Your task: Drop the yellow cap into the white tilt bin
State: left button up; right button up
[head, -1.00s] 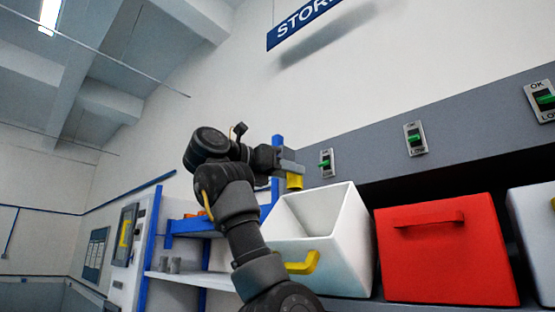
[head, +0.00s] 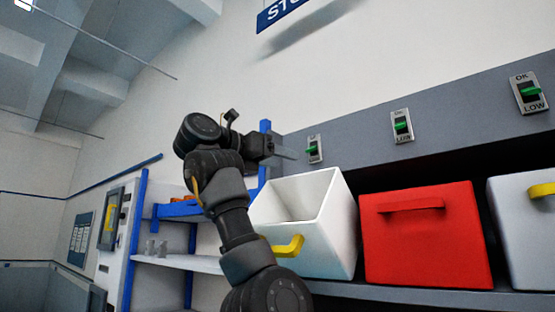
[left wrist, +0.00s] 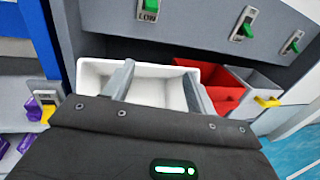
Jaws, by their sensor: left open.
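The white tilt bin (head: 335,230) with a yellow handle is tipped open on the shelf in the middle of the head view. In the left wrist view its white rim (left wrist: 95,67) and pale inside lie beyond and below my fingers. My left gripper (head: 288,152) is above the bin's open top, with its fingers apart and nothing seen between them. The left wrist view shows the same two fingers (left wrist: 158,82) spread over the bin's mouth. The yellow cap is not visible in either current view; the bin's floor is partly hidden. My right gripper is not in view.
A red bin (head: 420,245) stands right of the white one, with another pale bin (head: 525,235) beyond. Switch plates (head: 402,126) line the grey panel above. Blue-framed shelving (head: 180,212) stands at left. Purple items (left wrist: 30,125) lie at left in the wrist view.

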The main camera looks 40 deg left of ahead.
pick_arm(q)
jog(key=b+v, duration=0.7)
jog(key=v, duration=0.3)
jog(key=shift+s, duration=0.35)
jog(key=shift+a, duration=0.15)
dwell(0.4)
